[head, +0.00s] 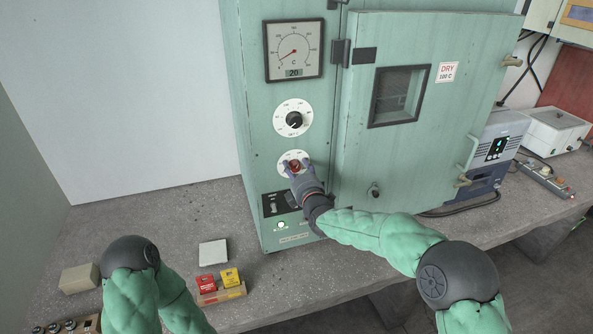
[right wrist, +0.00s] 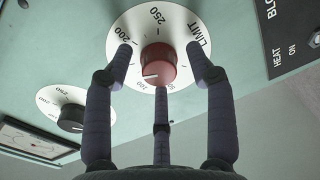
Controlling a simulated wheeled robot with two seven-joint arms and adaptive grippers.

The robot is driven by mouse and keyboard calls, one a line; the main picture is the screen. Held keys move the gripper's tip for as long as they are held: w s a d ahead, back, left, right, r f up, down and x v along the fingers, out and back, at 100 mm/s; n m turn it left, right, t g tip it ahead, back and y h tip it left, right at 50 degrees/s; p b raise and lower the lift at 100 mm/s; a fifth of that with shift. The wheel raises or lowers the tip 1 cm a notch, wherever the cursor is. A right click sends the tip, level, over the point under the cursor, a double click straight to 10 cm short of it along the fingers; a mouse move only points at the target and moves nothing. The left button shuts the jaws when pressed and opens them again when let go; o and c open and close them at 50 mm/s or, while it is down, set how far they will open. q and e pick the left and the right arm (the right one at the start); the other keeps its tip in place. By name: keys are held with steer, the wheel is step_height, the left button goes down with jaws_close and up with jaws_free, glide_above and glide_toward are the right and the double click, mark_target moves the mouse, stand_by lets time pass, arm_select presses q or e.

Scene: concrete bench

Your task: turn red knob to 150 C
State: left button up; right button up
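The red knob (head: 295,167) sits on a white dial, labelled LIMIT, low on the green oven's control column. In the right wrist view the red knob (right wrist: 158,64) has a white line pointing left and slightly down. The 100 and 50 marks show below the knob, 200 and 250 above it; the mark at the line's end is hidden by a finger. My right gripper (right wrist: 160,66) has its three fingers spread around the knob, with gaps visible at both sides; whether the lower finger touches it I cannot tell. My left gripper is out of view.
A black knob (head: 294,120) on another white dial and a gauge (head: 294,51) reading 20 are above. A switch panel (head: 281,204) is just below. The oven door (head: 425,110) is at right. Red and yellow boxes (head: 231,277) and a pale block (head: 213,253) lie on the bench.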

steer(key=v, duration=1.2)
stand_by(0.5)
